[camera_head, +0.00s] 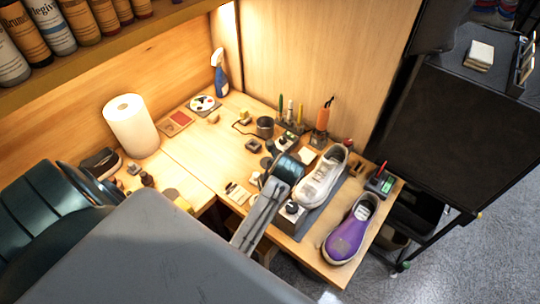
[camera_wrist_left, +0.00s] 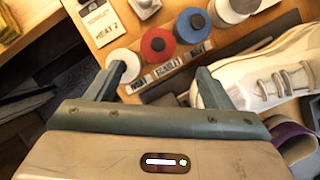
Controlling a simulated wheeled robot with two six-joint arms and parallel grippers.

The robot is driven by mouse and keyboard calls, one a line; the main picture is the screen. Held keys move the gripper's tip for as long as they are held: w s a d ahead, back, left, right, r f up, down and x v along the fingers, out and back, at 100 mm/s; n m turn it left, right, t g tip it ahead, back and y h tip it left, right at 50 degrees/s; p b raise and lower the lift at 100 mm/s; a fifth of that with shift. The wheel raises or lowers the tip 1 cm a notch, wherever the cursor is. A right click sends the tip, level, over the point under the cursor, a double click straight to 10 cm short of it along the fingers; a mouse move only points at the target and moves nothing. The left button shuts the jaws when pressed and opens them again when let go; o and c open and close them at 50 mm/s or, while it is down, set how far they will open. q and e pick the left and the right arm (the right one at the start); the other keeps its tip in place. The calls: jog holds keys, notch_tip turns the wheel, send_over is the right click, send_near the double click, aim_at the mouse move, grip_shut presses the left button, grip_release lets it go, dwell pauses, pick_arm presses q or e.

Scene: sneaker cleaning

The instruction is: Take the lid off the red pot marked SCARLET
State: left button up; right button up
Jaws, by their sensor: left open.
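The red pot (camera_wrist_left: 158,44) stands in a row of round pots in the left wrist view, with a label reading SCARLET (camera_wrist_left: 167,64) in front of it. Its red top has a dark round knob in the middle, and the lid appears to be on. My left gripper (camera_wrist_left: 160,72) is open and empty. Its fingertips are on either side of the red pot's label, on the near side of the pot, and do not touch the pot as far as I can see. In the head view I cannot make out the red pot. My right gripper is not in view.
A white pot (camera_wrist_left: 122,64) is near the left fingertip, and a blue pot (camera_wrist_left: 193,25) is right of the red one. A white sneaker (camera_head: 322,178) and a purple sneaker (camera_head: 349,232) are at the bench's right side.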

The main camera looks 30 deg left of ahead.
pick_arm(q)
jog(key=p+x, duration=0.1)
jog(key=x, duration=0.4)
jog(key=p+x, duration=0.1)
jog(key=x, duration=0.1)
jog(key=shift+a+p, duration=0.3)
jog(key=shift+f, duration=0.35)
jog(key=c, duration=0.8)
jog(key=shift+c, duration=1.2)
